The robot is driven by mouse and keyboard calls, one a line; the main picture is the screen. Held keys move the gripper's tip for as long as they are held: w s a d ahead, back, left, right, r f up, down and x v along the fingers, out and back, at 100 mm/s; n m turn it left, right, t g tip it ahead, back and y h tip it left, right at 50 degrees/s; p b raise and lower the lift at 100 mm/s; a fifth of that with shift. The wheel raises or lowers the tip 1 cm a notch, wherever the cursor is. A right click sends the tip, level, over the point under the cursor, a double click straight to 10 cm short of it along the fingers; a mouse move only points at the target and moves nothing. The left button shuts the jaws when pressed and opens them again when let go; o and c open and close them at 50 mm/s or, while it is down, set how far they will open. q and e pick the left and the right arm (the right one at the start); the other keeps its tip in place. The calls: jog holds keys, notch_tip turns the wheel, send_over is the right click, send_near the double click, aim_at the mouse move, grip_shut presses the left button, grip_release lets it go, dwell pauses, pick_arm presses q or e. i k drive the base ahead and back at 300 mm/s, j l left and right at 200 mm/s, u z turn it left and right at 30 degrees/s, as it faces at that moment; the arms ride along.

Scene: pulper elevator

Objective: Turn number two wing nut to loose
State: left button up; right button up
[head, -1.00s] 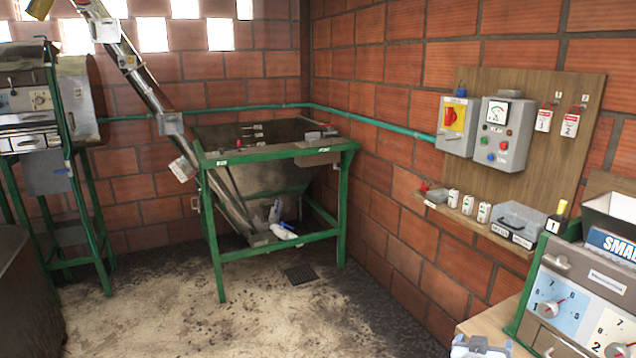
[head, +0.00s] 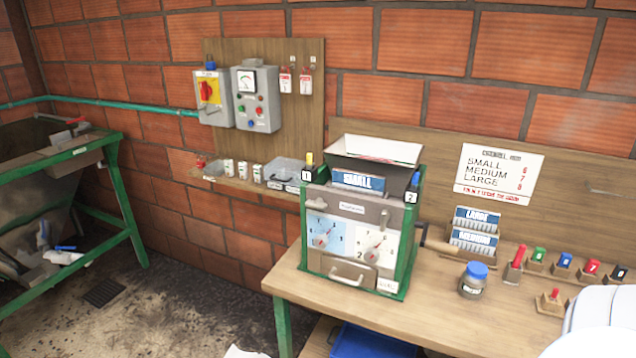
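The small machine (head: 352,278) with a green frame stands on the wooden table. A tag marked 2 (head: 411,197) is at its upper right corner, with a blue-and-black upright piece (head: 415,180) above it. A tag marked 1 (head: 306,175) is at the upper left, below a yellow-topped piece (head: 310,160). The wing nut's shape and setting are too small to tell. No gripper fingers are visible; large white rounded shapes at the lower right are probably my arm.
A jar with a blue lid (head: 473,280), blue-labelled screens (head: 474,240) and several coloured handles stand on the table's right. Control boxes (head: 256,100) hang on the wall. The green-framed hopper (head: 122,205) is at left. The floor between hopper and table is mostly open.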

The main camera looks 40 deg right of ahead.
aim_at(384, 216)
jog(key=z, duration=1.65)
